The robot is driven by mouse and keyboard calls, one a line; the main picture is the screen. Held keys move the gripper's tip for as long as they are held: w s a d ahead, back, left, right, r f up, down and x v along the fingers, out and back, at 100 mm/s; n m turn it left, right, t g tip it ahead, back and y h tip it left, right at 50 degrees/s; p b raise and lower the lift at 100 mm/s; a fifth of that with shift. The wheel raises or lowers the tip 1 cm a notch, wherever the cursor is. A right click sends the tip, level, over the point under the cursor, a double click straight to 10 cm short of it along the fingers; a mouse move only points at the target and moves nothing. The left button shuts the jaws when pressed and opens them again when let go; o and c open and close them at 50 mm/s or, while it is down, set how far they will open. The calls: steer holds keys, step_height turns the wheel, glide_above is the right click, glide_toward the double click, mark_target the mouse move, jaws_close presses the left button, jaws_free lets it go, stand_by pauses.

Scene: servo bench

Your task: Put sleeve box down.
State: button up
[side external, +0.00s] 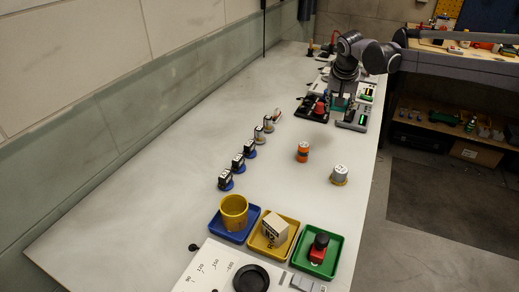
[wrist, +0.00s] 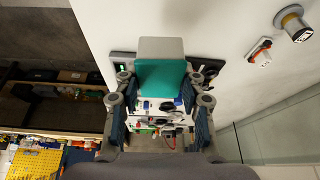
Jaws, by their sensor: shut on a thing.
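The sleeve box (wrist: 160,80), teal with a grey end, is between the two fingers of my gripper (wrist: 160,98) in the wrist view. The fingers are shut on it from both sides.
Blue (side external: 213,231), yellow (side external: 262,257) and green (side external: 335,262) trays stand in front, each with an object. Several small blue-based items line the left. An orange-and-black cylinder (side external: 302,152) and a silver cylinder (side external: 340,173) stand mid-bench. A black fixture (side external: 309,112) is near my gripper.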

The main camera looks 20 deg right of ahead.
steer(key=s+a+n+t+y, duration=0.15)
steer(key=a+n, duration=0.25)
steer(key=a, duration=1.6)
steer(key=n+y, duration=0.1)
steer(key=n, duration=0.3)
glide_above(183, 211)
steer(key=s+d, duration=0.1)
step_height(183, 211, down, 6)
steer(key=shift+s+f, duration=0.1)
steer(key=shift+s+a+f, duration=0.1)
steer(key=shift+a+f, duration=0.2)
steer(key=shift+a, duration=0.15)
steer(key=shift+f, duration=2)
steer(key=shift+f, duration=0.15)
steer(key=o, duration=1.1)
